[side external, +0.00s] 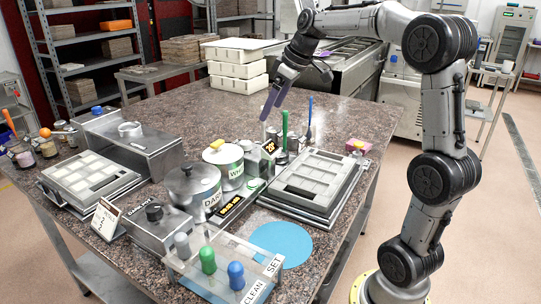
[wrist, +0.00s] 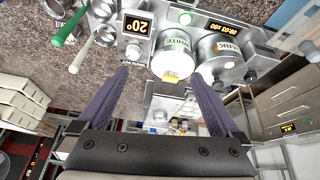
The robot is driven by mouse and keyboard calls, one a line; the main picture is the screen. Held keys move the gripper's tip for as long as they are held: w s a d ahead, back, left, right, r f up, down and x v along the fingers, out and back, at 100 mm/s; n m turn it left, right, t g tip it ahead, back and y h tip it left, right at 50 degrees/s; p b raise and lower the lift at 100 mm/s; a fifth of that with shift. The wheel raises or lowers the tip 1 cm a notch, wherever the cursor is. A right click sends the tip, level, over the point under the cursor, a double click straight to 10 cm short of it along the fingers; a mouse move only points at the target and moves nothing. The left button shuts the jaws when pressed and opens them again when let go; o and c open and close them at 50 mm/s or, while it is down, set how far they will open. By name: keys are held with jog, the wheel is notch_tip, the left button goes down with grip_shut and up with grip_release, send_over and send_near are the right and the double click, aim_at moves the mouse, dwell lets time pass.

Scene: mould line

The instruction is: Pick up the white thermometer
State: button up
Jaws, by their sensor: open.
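My gripper (side external: 294,97) hangs open and empty above the far middle of the table. In the wrist view its two purple fingers (wrist: 160,74) are spread wide with nothing between the tips. My gripper touches none of these.
A pot marked WHITE (side external: 228,172), with a yellow knob, and a DARK pot (side external: 193,190) stand mid-table. A mould tray (side external: 312,178) lies right of them, near upright green and blue handles. A blue round mat (side external: 283,243) is bare. The table's far middle is clear.

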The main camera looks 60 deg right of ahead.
jog(key=m, duration=0.1)
send_near(271, 147)
jog(key=shift+g, duration=0.4)
jog(key=x, duration=0.2)
jog(key=w+x, duration=0.1)
jog(key=x, duration=0.2)
jog(key=shift+a+r, duration=0.15)
jog(key=shift+r, duration=0.1)
jog(key=shift+x, duration=2.65)
jog(key=shift+s, duration=0.2)
jog(key=shift+c, duration=0.3)
jog(key=c, duration=1.2)
